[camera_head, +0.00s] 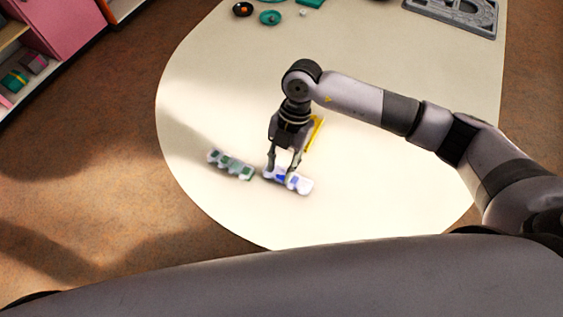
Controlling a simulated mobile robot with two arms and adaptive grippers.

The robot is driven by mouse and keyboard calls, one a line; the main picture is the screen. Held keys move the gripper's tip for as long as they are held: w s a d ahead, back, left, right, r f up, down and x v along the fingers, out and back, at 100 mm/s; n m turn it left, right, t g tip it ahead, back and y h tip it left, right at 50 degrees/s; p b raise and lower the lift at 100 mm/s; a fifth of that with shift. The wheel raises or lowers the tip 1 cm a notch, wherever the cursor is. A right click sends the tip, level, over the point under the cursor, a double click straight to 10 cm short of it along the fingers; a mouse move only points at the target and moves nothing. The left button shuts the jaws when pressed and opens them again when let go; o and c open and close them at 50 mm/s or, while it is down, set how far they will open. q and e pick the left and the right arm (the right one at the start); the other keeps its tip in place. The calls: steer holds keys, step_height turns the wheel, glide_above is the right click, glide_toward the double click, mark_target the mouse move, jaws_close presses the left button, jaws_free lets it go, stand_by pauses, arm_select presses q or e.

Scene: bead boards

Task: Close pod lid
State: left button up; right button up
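A small white pod case with blue parts (304,186) lies on the pale table, under my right gripper. A second pod case with dark green parts (225,160) lies just left of it. My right gripper (283,174) points down with its fingertips at the blue-and-white case. The fingers show a gap between them, and I cannot tell whether they touch the case. The lids are too small to make out clearly. My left gripper is not in view.
The pale rounded table (400,190) is largely clear around the cases. A yellow piece (316,133) lies behind the gripper. Teal and dark round items (270,18) and a grey letter board (455,14) are at the back. A pink shelf (65,35) stands at the left.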

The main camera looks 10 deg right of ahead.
jaws_close()
stand_by(0.3)
steer(key=shift+s+a+t+h+p, duration=0.25)
steer(key=shift+s+t+h+p, duration=0.2)
steer(key=shift+t, duration=0.25)
steer(key=shift+s+a+f+t+h, duration=0.15)
steer(key=shift+f+t+h, duration=0.15)
steer(key=shift+t+h, duration=0.15)
steer(key=shift+s+a+f+t+h, duration=0.15)
steer(key=shift+f+t+h, duration=0.15)
steer(key=shift+t, duration=0.25)
jaws_free()
steer(key=shift+r, duration=0.1)
